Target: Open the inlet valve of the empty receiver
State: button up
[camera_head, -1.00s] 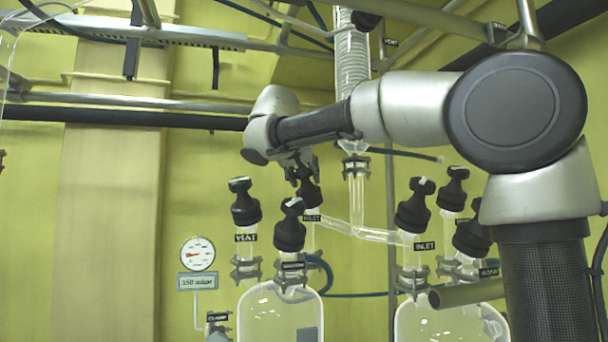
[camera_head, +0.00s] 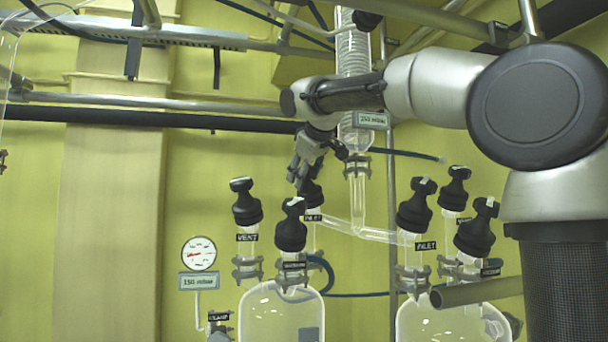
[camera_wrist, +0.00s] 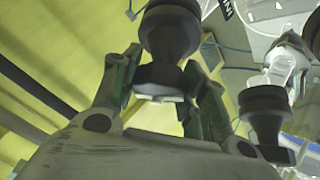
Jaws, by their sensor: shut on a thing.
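Two glass receivers stand side by side, the left one (camera_head: 280,312) and the right one (camera_head: 450,322). I cannot clearly tell a liquid level in either. My gripper (camera_head: 303,175) points down at the black knob of the left receiver's inlet valve (camera_head: 312,194), marked INLET. The wrist view shows my gripper (camera_wrist: 165,88) with a finger on each side of a black knob (camera_wrist: 168,35), shut on its end. The right receiver's inlet valve (camera_head: 414,208) stands apart, with nothing on it.
The left receiver's vent valve (camera_head: 245,203) and another black knob (camera_head: 292,228) stand close by my gripper. A glass Y-tube (camera_head: 358,226) and coiled condenser (camera_head: 354,60) are just right. A gauge (camera_head: 199,253) reads near 150 mbar. A horizontal rail (camera_head: 150,118) runs behind.

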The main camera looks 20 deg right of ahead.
jog(key=shift+n+g+y, duration=0.5)
jog(key=shift+n, duration=0.8)
jog(key=shift+f, duration=0.1)
jog(key=o, duration=1.1)
jog(key=shift+c, duration=0.2)
jog(key=shift+s, duration=0.15)
jog(key=s+d, duration=0.2)
jog(key=s, duration=1)
jog(key=shift+s+r, duration=0.3)
jog(key=shift+r, duration=0.1)
